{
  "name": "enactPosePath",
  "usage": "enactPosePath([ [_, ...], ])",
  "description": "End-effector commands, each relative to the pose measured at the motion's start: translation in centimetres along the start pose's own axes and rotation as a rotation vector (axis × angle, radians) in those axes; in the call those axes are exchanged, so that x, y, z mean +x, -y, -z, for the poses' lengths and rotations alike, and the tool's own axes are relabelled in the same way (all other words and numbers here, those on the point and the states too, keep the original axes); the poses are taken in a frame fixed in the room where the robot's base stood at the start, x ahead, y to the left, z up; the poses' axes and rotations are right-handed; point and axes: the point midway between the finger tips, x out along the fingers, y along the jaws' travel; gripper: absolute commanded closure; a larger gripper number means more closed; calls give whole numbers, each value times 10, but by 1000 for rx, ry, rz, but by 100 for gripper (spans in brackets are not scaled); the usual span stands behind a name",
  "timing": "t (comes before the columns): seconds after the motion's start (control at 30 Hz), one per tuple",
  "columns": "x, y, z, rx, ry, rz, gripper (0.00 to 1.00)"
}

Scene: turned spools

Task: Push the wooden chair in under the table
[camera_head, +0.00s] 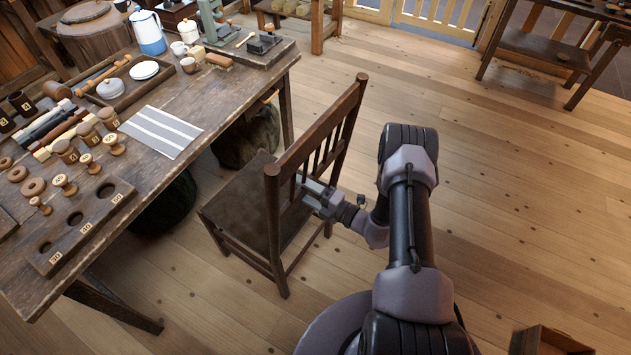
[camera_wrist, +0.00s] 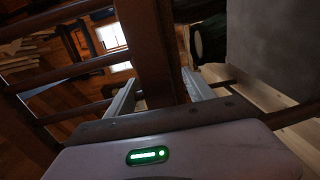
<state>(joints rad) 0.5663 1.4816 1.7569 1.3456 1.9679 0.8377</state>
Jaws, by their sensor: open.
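The wooden chair (camera_head: 238,205) stands upright on the floor with its seat toward the table and its slatted back toward my arm. Its front edge is close to the worn wooden table (camera_head: 232,97), and most of the seat is outside the tabletop edge. My gripper (camera_head: 305,186) is open at the lower part of the chair back, on the side away from the table. In the wrist view my gripper (camera_wrist: 160,88) has a dark upright of the chair back (camera_wrist: 148,45) between its fingers. Whether the fingers touch it cannot be told.
Dark rounded sacks (camera_head: 250,138) lie under the table beside the chair. The tabletop carries a striped cloth (camera_head: 160,131), a holed wooden rack (camera_head: 85,225), spools and crockery. Open plank floor (camera_head: 500,180) lies to the right. A box (camera_head: 550,342) stands at the bottom right.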

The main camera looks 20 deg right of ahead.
Motion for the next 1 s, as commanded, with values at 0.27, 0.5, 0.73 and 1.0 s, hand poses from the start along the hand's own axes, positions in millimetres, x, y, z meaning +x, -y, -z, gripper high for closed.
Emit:
enactPosePath([
  [0.27, 2, -1, 0, 0, -1, 0, 46],
  [0.5, 1, 0, 0, 0, -1, 1, 93],
  [0.73, 1, 1, 1, 0, -1, 2, 100],
  [1.0, 0, 2, 1, 1, -2, 4, 100],
])
